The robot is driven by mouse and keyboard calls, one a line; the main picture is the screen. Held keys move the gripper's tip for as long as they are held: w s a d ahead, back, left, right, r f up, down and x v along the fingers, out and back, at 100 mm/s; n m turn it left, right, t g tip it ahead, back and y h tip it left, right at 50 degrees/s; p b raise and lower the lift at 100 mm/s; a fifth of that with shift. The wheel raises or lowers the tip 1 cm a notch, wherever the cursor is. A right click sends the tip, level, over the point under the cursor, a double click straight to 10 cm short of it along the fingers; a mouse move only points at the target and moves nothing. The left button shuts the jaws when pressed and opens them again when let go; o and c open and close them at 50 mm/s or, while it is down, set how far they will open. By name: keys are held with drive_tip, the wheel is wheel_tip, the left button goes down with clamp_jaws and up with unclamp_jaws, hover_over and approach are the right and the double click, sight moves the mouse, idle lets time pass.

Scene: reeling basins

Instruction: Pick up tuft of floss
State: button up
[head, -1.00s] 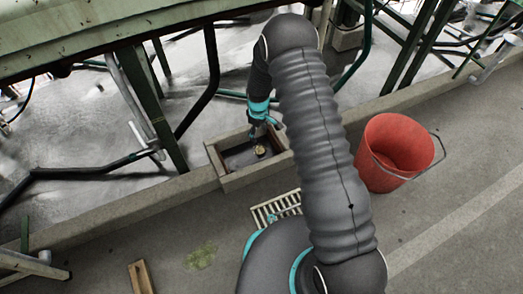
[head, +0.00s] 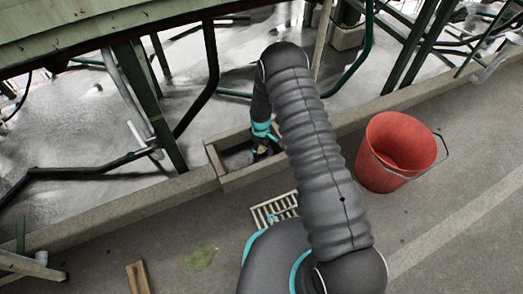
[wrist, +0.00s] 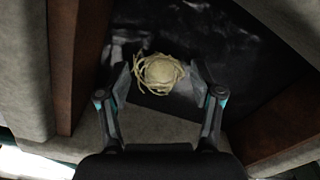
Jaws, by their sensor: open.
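The tuft of floss (wrist: 160,72) is a pale, cream-coloured tangle of strands with a rounded middle. In the wrist view it lies at the centre, on the dark floor of a small walled basin (head: 219,158). My gripper (wrist: 160,85) is open, with one finger on each side of the tuft; I cannot tell whether the fingertips touch it. In the head view my gripper (head: 262,150) reaches down into the basin and hides most of the tuft.
The basin walls stand close around my gripper. A red bucket (head: 398,150) stands to the right on the concrete floor. A slatted grate (head: 272,208) lies in front of the basin. Green posts (head: 152,110) and a raised trough (head: 100,35) stand behind and left.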

drive_tip(key=c, duration=0.8)
drive_tip(key=shift+c, duration=0.2)
